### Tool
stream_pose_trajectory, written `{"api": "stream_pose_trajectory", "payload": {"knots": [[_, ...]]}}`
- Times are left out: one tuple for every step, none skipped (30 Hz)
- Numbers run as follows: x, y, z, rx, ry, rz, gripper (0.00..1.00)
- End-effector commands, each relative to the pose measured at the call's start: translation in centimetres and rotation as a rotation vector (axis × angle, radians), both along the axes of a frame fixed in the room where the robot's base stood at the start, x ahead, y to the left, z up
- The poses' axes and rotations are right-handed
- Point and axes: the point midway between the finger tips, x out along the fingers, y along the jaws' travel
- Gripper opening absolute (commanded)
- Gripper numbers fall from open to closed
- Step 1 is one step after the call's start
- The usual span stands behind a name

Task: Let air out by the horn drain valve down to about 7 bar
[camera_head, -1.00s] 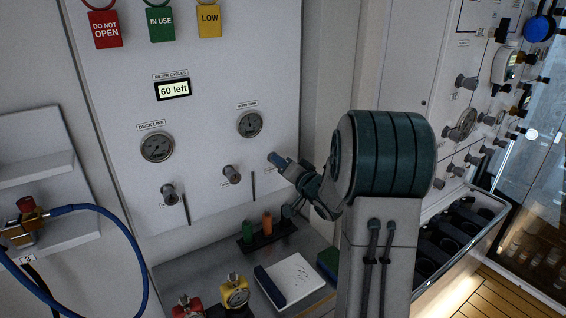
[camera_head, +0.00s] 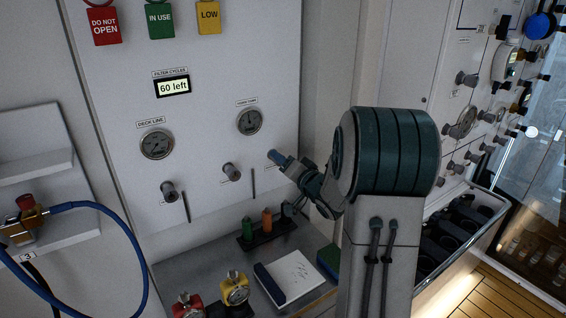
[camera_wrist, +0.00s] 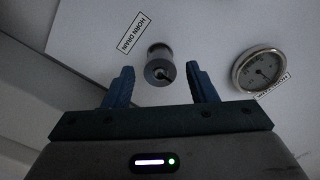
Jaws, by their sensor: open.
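The horn drain valve (camera_wrist: 158,64) is a grey round knob on the white panel, with a label reading HORN DRAIN beside it in the wrist view. My gripper (camera_wrist: 161,86) is open; its two blue fingers stand on either side of the knob's lower end in that view, with gaps to it. I cannot tell how deep they reach. In the head view my gripper (camera_head: 276,156) is at the panel's right part and hides the valve. The horn tank gauge (camera_head: 249,122) is up and left of it; it also shows in the wrist view (camera_wrist: 260,70). Its reading is too small to tell.
Left on the panel are the deck line gauge (camera_head: 156,145) and two other knobs (camera_head: 169,191) (camera_head: 229,172) with thin dark bars beside them. A display (camera_head: 172,87) reads "60 left". Below, a bench (camera_head: 218,264) holds a notepad, coloured items and fittings. A blue hose (camera_head: 119,221) hangs left.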

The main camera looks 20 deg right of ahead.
Motion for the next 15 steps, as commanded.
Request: {"api": "stream_pose_trajectory", "payload": {"knots": [[-0.7, -0.2, -0.1, -0.001, -0.001, -0.004, 0.52], [-1.2, -0.3, -0.1, -0.001, -0.001, -0.004, 0.52], [-1.9, -0.4, -0.2, -0.002, 0.000, -0.003, 0.52], [-2.5, -0.6, -0.2, -0.002, -0.001, -0.004, 0.52], [-3.2, -0.8, -0.2, -0.002, -0.002, -0.006, 0.52], [-4.1, -0.9, -0.2, -0.002, -0.001, -0.005, 0.52], [-4.8, -1.0, -0.2, -0.001, -0.001, -0.005, 0.52], [-5.5, -1.2, -0.2, -0.002, -0.002, -0.005, 0.52], [-6.5, -1.4, -0.2, -0.002, -0.001, -0.005, 0.52], [-7.1, -1.5, -0.2, -0.002, -0.001, -0.005, 0.52], [-7.8, -1.6, -0.2, 0.000, -0.001, -0.005, 0.52], [-8.6, -1.8, -0.1, -0.001, -0.002, -0.005, 0.52], [-9.2, -1.9, -0.1, -0.002, -0.001, -0.004, 0.52], [-9.8, -2.0, -0.2, -0.001, 0.000, -0.004, 0.52], [-10.4, -2.1, -0.1, -0.001, -0.001, -0.003, 0.52]]}}
